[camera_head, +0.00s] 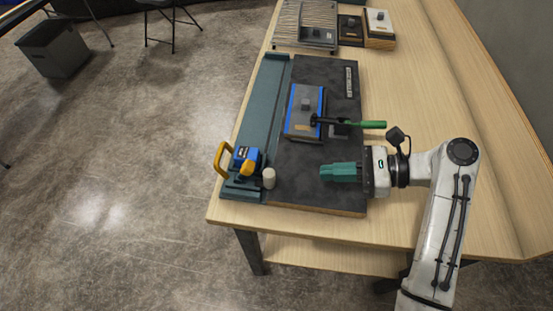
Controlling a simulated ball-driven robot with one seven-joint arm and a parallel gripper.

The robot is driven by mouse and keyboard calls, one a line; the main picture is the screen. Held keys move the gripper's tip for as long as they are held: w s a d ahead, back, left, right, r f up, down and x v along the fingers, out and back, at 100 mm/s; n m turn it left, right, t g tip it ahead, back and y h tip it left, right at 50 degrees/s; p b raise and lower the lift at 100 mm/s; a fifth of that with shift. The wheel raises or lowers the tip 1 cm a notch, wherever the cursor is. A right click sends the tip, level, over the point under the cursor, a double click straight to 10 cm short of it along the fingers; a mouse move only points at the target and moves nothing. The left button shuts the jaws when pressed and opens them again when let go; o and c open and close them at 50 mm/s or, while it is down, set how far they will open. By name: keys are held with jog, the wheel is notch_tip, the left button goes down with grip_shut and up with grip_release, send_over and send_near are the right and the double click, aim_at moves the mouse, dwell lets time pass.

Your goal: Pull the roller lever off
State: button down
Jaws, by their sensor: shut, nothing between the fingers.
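A lever with a green handle (368,124) and a black arm reaches across the right side of a grey box with blue edges (292,112). The box sits on a dark board (290,185) on the table. The handle points right; I cannot make out a roller on it. My gripper (323,172), with teal fingers, is shut and empty. It is over the near right part of the board, nearer to me than the lever and apart from it. Its fingers point left.
A blue and yellow device (247,155) with a yellow handle stands at the near left, beside a small pale cylinder (269,177). A teal rail (262,100) runs along the left. Other panels (305,25) lie at the back. The wooden tabletop (430,80) at right is clear.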

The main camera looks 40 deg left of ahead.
aim_at(244, 171)
jog(key=p+x, duration=0.1)
jog(key=x, duration=0.8)
jog(key=shift+a, duration=0.25)
jog(key=shift+s+a+r+p, duration=0.25)
jog(key=shift+s+a+p, duration=0.1)
jog(key=shift+a, duration=0.2)
jog(key=shift+s+a+r+p, duration=0.3)
jog(key=shift+s+a, duration=0.1)
jog(key=shift+a, duration=0.2)
jog(key=shift+s+a+r+p, duration=0.2)
jog(key=shift+s+a+p, duration=0.15)
jog(key=shift+a, duration=0.2)
jog(key=shift+w, duration=0.1)
